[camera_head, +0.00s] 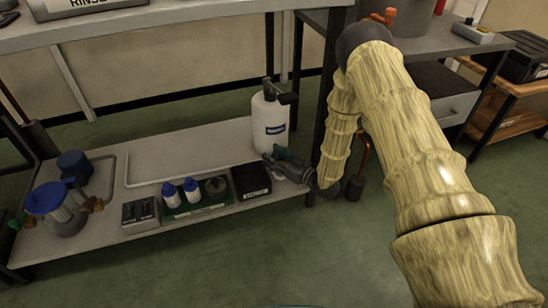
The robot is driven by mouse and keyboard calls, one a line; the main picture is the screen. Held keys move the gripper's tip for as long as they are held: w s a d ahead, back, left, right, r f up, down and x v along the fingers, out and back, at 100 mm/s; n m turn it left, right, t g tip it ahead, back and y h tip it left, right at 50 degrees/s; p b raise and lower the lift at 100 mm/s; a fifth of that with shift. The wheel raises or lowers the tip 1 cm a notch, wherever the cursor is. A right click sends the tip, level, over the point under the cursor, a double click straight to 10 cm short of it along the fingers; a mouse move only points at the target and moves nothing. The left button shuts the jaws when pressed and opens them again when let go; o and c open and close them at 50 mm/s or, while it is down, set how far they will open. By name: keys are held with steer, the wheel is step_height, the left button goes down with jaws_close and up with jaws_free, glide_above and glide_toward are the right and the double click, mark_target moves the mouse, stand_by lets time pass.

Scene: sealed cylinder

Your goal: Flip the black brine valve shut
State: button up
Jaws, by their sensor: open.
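A white cylinder (270,128) with a small dark label stands upright at the right end of the low shelf. A black valve with a lever-like handle (284,95) sits on its top and points to the right. I cannot read the label, so I cannot confirm that this is the brine valve. My gripper (273,163) is low beside the cylinder's foot, pointing left, well below the black valve and apart from it. It looks empty and open, though its fingers are small and dark here. My arm comes down from the right.
The low shelf (190,148) also holds a black box (250,181), a green tray (205,208) with small bottles, a grey switch box (140,213) and a blue-topped vessel (63,208). A dark post (325,110) stands right of the cylinder.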

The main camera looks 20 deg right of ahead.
jaws_close()
steer(key=shift+w+r+m+h+p, duration=0.1)
steer(key=shift+r+m+h+p, duration=0.2)
steer(key=shift+p, duration=0.35)
steer(key=shift+w+a+f+m+t+h+p, duration=0.1)
steer(key=shift+w+m+t+h+p, duration=0.15)
steer(key=shift+m+t+h+p, duration=0.55)
steer(key=shift+w+f+m+t+h+p, duration=0.1)
steer(key=shift+w+m+t+h+p, duration=0.15)
steer(key=shift+m+h+p, duration=0.4)
steer(key=shift+w+f+m+t+h+p, duration=0.1)
steer(key=shift+w+m+t+h+p, duration=0.15)
steer(key=shift+h, duration=0.7)
jaws_free()
